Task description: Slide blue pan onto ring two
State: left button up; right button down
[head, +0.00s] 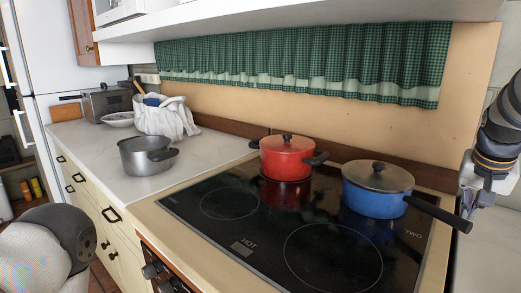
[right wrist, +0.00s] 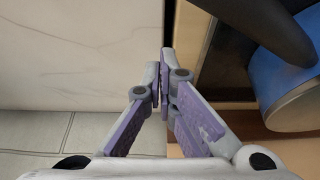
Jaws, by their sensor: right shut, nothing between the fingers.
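The blue pan (head: 376,197), with a dark lid and black handle (head: 438,214), stands at the back right of the black hob (head: 262,238). Its handle points right and towards the front. A drawn ring (head: 333,257) lies bare in front of it, with the word TWO (head: 413,234) to the ring's right. My right gripper (head: 467,195) is shut and empty, just beyond the handle's end. In the right wrist view its fingertips (right wrist: 165,62) meet, left of the handle (right wrist: 262,28) and blue pan wall (right wrist: 264,78). My left gripper is out of view.
A red pot (head: 286,160) with a lid stands at the back left of the hob, close to the blue pan. Another bare ring (head: 229,203) lies in front of it, near the word HOT (head: 244,246). A grey pot (head: 147,157) stands on the left counter.

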jog(key=shift+r, duration=0.1)
jog(key=s+d+r, duration=0.3)
jog(key=r, duration=0.3)
jog(key=shift+s+d+r, duration=0.25)
jog(key=shift+r, duration=0.15)
